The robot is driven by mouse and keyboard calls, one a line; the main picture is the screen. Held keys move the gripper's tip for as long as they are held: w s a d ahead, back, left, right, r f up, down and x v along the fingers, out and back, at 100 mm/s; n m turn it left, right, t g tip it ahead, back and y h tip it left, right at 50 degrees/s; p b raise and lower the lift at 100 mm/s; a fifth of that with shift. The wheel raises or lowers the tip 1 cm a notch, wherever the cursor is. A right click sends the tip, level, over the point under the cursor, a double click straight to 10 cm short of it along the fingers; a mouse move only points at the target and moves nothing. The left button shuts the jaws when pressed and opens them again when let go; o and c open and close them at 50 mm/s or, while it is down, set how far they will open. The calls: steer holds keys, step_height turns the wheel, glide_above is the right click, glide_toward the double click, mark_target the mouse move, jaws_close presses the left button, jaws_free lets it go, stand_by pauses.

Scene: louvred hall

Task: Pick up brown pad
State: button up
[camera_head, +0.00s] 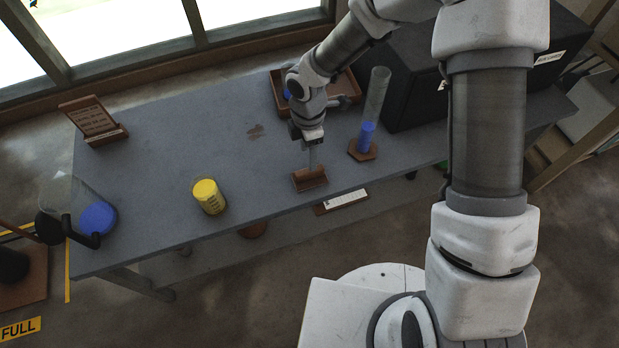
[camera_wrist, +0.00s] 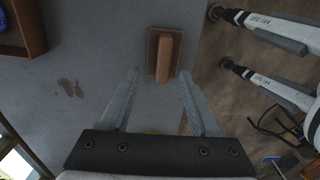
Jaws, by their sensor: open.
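The brown pad (camera_head: 310,179) is a small brown rectangular block with a raised bar along its top. It lies on the grey table near its front edge. In the wrist view the pad (camera_wrist: 163,55) shows whole, with its bar running up and down the picture, just beyond the fingertips. My gripper (camera_wrist: 160,76) is open and empty, its two fingers apart on either side of the bar's line. In the head view my gripper (camera_head: 312,164) points down just over the pad; whether it touches cannot be told.
On the grey table (camera_head: 150,160), a clear tube (camera_head: 376,95) with blue contents stands right of the pad. A yellow-filled beaker (camera_head: 208,196) stands left. A brown tray (camera_head: 344,84) and black box (camera_head: 415,85) are behind. A brown sign (camera_head: 94,120) stands far left. The table's left middle is clear.

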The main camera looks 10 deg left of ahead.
mark_target(309, 175)
step_height(309, 175, down, 2)
steer(key=shift+f, duration=0.1)
steer(key=f+b, duration=0.2)
steer(key=f, duration=0.2)
steer(key=shift+s+d+f+b, duration=0.1)
steer(key=shift+s+d+b, duration=0.1)
steer(key=shift+s+b, duration=0.15)
steer(key=shift+w+f, duration=0.1)
steer(key=shift+f, duration=0.25)
steer(key=shift+c, duration=0.3)
jaws_close()
